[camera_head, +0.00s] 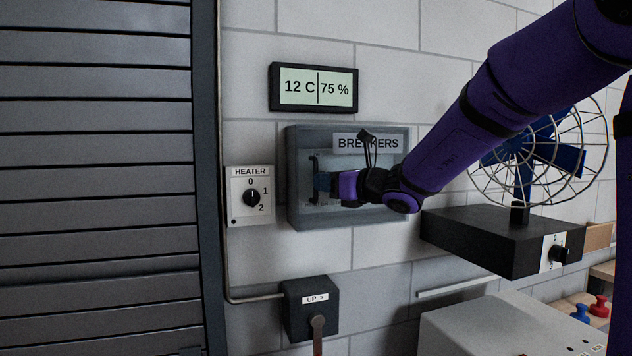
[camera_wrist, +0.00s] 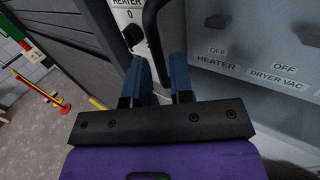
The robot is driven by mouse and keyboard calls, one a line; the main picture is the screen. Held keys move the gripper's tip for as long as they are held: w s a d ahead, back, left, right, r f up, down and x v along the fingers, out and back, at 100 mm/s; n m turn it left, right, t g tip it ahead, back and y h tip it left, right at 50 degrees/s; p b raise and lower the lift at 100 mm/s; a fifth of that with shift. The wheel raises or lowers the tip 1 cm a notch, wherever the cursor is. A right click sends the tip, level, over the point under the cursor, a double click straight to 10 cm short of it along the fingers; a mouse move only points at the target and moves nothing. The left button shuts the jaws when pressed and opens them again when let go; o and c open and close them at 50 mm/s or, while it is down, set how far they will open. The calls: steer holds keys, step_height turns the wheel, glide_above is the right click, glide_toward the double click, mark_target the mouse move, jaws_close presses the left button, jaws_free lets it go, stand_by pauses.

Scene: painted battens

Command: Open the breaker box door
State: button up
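The grey breaker box (camera_head: 299,213) is on the block wall, with a BREAKERS label on its door. The door appears closed. Switches and OFF labels show through its clear pane, including HEATER and DRYER VAC in the wrist view. A dark upright handle (camera_head: 314,163) is at the door's left side. In the wrist view the handle (camera_wrist: 151,28) runs down between my blue fingers. My gripper (camera_head: 322,183) is at the handle, its fingers close together on either side of it (camera_wrist: 161,68).
A heater dial (camera_head: 250,196) is just left of the box, with a dark shutter (camera_head: 100,180) beyond. A display (camera_head: 314,87) hangs above. An UP switch box (camera_head: 311,308) is below. A caged fan (camera_head: 540,150) stands on a dark base (camera_head: 480,240) at right.

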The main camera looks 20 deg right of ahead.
mark_target(316, 196)
steer(key=shift+x, duration=1.55)
jaws_close()
steer(key=shift+s, duration=0.1)
